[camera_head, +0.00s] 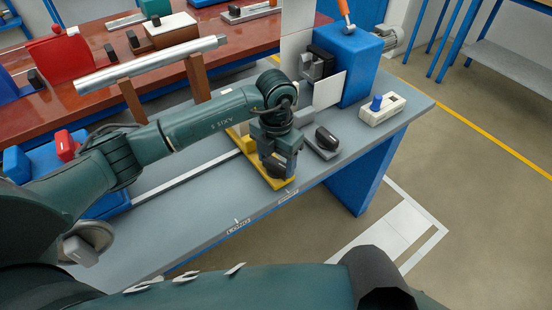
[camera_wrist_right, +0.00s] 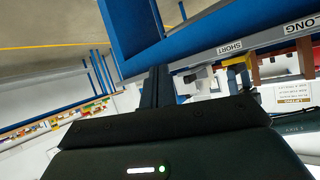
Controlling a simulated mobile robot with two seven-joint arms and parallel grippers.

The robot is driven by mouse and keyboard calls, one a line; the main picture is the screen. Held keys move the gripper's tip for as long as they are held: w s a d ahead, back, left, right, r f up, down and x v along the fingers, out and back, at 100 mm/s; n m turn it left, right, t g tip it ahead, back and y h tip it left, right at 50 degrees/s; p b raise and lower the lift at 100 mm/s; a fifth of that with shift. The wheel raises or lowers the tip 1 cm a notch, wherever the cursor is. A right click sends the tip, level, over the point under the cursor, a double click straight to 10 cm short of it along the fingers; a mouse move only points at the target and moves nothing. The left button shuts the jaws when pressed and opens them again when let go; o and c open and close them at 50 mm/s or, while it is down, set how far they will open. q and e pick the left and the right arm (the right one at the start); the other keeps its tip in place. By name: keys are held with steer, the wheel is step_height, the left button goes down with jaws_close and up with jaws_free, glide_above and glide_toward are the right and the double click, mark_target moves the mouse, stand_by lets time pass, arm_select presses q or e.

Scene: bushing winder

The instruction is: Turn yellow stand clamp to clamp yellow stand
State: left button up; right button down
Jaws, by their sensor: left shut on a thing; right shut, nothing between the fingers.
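The yellow stand (camera_head: 246,143) sits on the grey bench top near its front edge, partly covered by my left arm. My left gripper (camera_head: 279,170) points down over the front end of the stand and is shut on the dark yellow stand clamp, which it mostly hides. Whether the clamp is turned tight cannot be seen. My right gripper (camera_wrist_right: 156,88) is shut and empty in the right wrist view, away from the stand. In the head view my right arm crosses the bottom edge.
A grey block with a black handle (camera_head: 325,142) stands just right of the stand. A blue machine (camera_head: 346,62) and a white box with a blue knob (camera_head: 381,108) are further back. A red-brown table (camera_head: 60,125) holds a metal bar. Floor on the right is clear.

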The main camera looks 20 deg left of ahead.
mark_target(276, 162)
arm_select(q)
steer(key=shift+w+f+m+b, duration=0.1)
steer(key=shift+f+m+b, duration=0.05)
steer(key=shift+m+b, duration=0.85)
steer(key=shift+r+m, duration=0.2)
steer(key=shift+m, duration=0.6)
steer(key=o, duration=1)
steer(key=shift+r, duration=0.1)
step_height(276, 162, up, 13)
